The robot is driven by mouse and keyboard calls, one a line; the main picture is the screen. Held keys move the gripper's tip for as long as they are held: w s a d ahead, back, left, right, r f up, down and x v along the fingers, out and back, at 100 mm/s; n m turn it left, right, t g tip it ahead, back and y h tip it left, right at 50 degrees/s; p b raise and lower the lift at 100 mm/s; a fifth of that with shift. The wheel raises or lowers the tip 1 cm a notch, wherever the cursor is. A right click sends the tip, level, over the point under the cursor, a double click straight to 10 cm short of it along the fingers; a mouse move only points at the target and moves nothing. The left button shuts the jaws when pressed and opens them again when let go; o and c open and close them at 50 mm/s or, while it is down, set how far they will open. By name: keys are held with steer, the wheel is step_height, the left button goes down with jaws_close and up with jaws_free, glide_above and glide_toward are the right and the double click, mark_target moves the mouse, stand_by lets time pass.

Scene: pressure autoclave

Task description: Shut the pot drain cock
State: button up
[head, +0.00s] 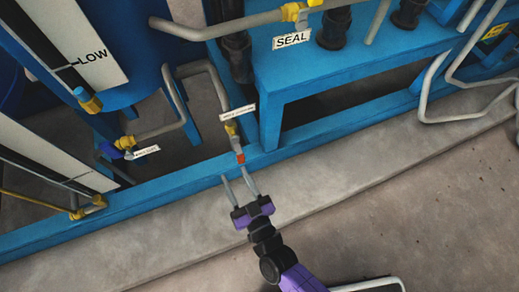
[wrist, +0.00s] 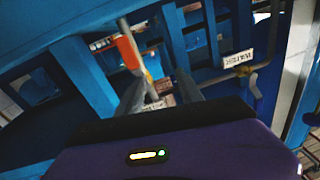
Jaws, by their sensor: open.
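A small brass cock (head: 232,129) with an orange-tipped lever (head: 240,157) sits at the end of a grey pipe, beside a white tag (head: 237,113) whose text is too small to read surely. The lever points down toward my gripper. Another brass cock (head: 126,142) with a blue handle and its own small tag (head: 146,151) is farther left. I cannot tell by the tags which is the pot drain cock. My gripper (head: 235,176) is open and empty, its fingertips just below the orange tip. In the wrist view the orange lever (wrist: 129,52) stands near the left finger, not clearly between the fingers.
A blue frame rail (head: 180,185) runs below the cocks, with a concrete kerb (head: 330,170) in front. A blue bench (head: 330,65) with a SEAL sign (head: 291,40) stands right of the orange lever. Bent grey pipes (head: 430,100) are at right. The floor (head: 430,210) is clear.

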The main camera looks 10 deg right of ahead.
mark_target(241, 158)
steer(key=d+f+h, duration=0.2)
steer(key=d+f, duration=0.1)
steer(key=d, duration=0.1)
steer(key=b+x, duration=0.2)
steer(key=x, duration=0.6)
steer(key=shift+w+a+r, duration=0.15)
steer(key=shift+w+a, duration=0.1)
steer(key=shift+w, duration=0.05)
jaws_close()
stand_by(0.9)
